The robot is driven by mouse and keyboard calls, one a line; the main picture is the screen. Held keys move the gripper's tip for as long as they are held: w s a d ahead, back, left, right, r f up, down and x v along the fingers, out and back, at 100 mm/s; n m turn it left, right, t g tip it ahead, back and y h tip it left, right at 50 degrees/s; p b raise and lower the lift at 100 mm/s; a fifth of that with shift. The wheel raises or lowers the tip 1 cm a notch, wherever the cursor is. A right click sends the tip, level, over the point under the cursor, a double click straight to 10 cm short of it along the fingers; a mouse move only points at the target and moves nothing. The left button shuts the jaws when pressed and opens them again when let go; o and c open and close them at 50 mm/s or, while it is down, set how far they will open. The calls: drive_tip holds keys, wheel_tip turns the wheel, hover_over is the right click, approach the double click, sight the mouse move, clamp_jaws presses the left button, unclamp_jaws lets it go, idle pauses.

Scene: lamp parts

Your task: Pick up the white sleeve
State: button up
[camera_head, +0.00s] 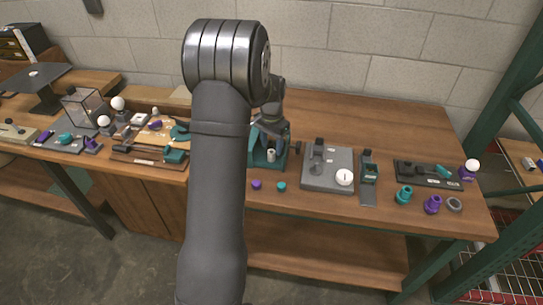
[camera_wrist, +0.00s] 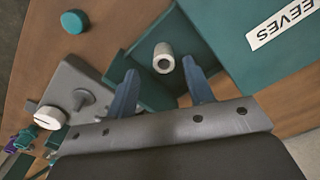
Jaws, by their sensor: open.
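The white sleeve (camera_wrist: 163,58), a short hollow cylinder, stands in a teal tray (camera_wrist: 150,97) in the wrist view. It also shows small in the head view (camera_head: 271,154), in the teal tray on the bench, below my gripper. My gripper (camera_wrist: 160,68) has its two blue-grey fingers spread, one on each side of the sleeve in the picture. Nothing is between the fingertips, and the sleeve appears to be beyond them. In the head view my arm hides part of the tray's left side.
A teal panel with a "SLEEVES" label (camera_wrist: 279,23) adjoins the tray. A teal cap (camera_wrist: 75,21) and a purple cap (camera_head: 256,184) lie in front. A grey fixture (camera_head: 328,170) with a white dial stands to the right. The bench behind it is clear.

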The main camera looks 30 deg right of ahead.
sight(271, 153)
drive_tip(key=f, duration=0.5)
drive_tip(key=shift+w, duration=0.2)
clamp_jaws()
